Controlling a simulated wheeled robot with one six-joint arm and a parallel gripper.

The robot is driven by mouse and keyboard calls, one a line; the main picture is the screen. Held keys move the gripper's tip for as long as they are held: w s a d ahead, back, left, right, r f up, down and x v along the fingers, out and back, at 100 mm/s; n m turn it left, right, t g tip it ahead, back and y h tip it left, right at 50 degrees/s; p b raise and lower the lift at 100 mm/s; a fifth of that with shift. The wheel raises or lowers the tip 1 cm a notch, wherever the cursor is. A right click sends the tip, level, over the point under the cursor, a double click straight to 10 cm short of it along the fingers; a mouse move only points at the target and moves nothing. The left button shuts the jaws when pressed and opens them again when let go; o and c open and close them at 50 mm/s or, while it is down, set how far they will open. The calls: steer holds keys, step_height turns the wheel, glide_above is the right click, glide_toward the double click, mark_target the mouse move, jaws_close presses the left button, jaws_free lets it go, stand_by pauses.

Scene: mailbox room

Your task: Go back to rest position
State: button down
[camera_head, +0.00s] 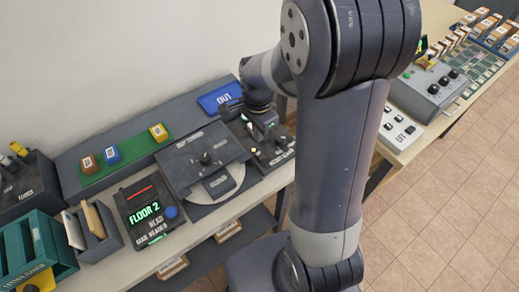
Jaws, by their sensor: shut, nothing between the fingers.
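My gripper (270,134) is at the end of my dark grey arm, low over the right end of the left bench. It is small in the picture and partly hidden by the arm's own links. It looks shut and holds nothing that I can see. It is close above a dark panel (272,162) with small switches or levers. I cannot tell whether it touches the panel.
The left bench carries a reader (148,208) showing FLOOR 2, a dark plate with a knob (205,158), a green strip (105,166) with coloured blocks, a blue OUT tray (220,95) and a teal crate (30,240). A second bench with a grey box (432,88) stands right. Tiled floor (440,200) is clear.

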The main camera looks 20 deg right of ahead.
mark_target(258, 153)
step_height(258, 153, down, 7)
steer(key=b, duration=0.5)
steer(key=shift+b, duration=0.4)
steer(key=shift+r, duration=0.15)
